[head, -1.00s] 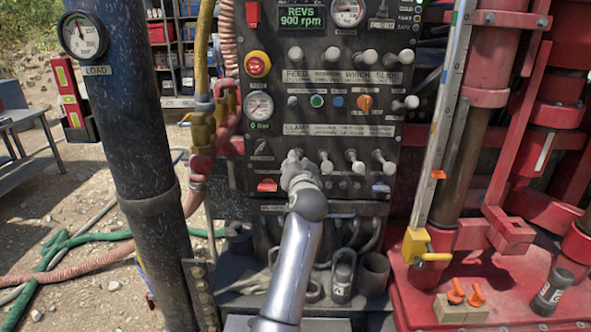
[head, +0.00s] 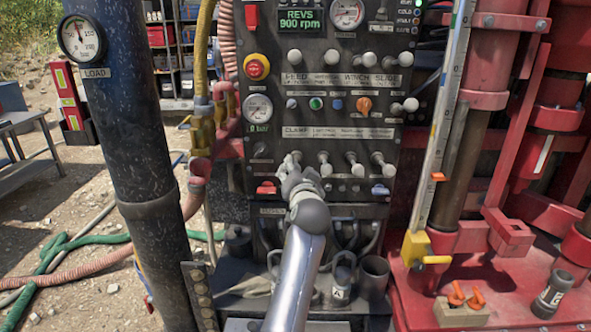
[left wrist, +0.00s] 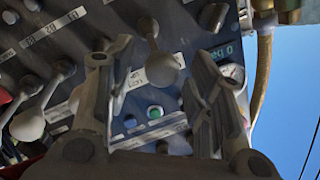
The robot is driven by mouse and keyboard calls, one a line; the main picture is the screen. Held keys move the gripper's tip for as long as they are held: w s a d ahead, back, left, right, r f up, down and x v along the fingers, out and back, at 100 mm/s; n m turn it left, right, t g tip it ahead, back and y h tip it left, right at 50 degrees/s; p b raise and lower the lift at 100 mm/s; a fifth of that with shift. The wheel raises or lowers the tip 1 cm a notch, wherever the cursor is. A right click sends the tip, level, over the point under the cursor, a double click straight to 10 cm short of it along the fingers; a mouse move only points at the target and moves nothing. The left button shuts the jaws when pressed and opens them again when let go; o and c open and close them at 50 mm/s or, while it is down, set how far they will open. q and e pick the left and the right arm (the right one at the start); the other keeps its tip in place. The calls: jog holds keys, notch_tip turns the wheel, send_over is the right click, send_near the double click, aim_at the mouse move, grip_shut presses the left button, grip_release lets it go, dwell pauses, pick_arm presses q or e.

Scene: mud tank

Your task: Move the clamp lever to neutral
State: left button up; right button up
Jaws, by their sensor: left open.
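The dark control panel (head: 300,112) stands upright in the head view, with a CLAMP label strip (head: 337,132) above a lower row of grey-knobbed levers. The clamp lever (left wrist: 156,62), leftmost in that row, is mostly hidden behind my left gripper (head: 292,168) in the head view. In the left wrist view, my left gripper (left wrist: 158,100) is open, one finger on each side of the lever's rounded knob. I cannot tell whether a finger touches it. The lever's exact tilt is unclear. My right gripper is in neither view.
Other levers (head: 355,165) stand close to the right of the gripper. A gauge (head: 258,107) reading 0 bar and a red emergency button (head: 257,66) are on the panel's left. A thick dark post (head: 135,150) stands left; red rig parts (head: 485,100) stand right.

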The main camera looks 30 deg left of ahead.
pick_arm(q)
jog(key=v, duration=0.4)
jog(key=shift+s+d+r, duration=0.1)
jog(key=shift+s+d, duration=0.1)
jog(key=shift+s, duration=0.05)
